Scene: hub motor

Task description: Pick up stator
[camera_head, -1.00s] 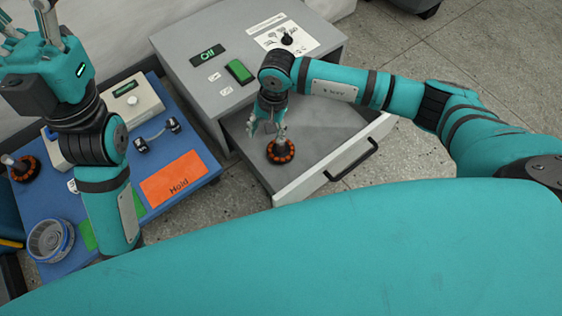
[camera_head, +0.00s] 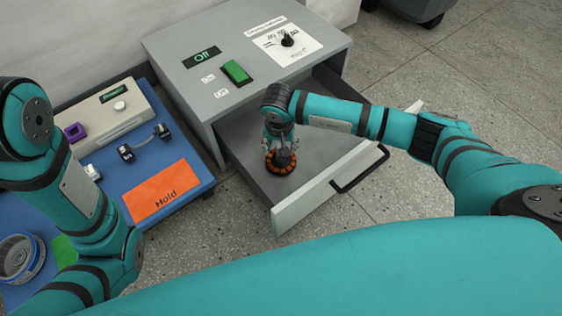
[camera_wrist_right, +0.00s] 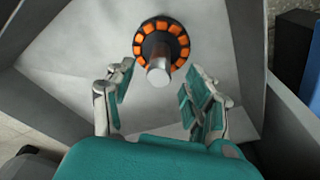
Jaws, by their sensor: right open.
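The stator (camera_head: 281,162), a dark ring with orange coils and a central shaft, lies in the open drawer of the grey machine. My right gripper (camera_head: 280,140) is above it in the head view, close to the shaft. In the right wrist view the stator (camera_wrist_right: 161,47) shows beyond the fingertips, its pale shaft (camera_wrist_right: 158,72) pointing toward the camera. My right gripper (camera_wrist_right: 160,88) is open, with its teal-padded fingers apart on either side of the shaft's line and nothing held. My left arm is at the left edge of the head view; its gripper is out of frame.
The drawer (camera_head: 300,200) is pulled out, with walls and a black handle (camera_head: 360,172) around the stator. The grey machine (camera_head: 215,95) has a green switch (camera_head: 236,72). A blue table (camera_head: 190,180) at left bears an orange Hold card (camera_head: 160,190) and a round metal part (camera_head: 18,258).

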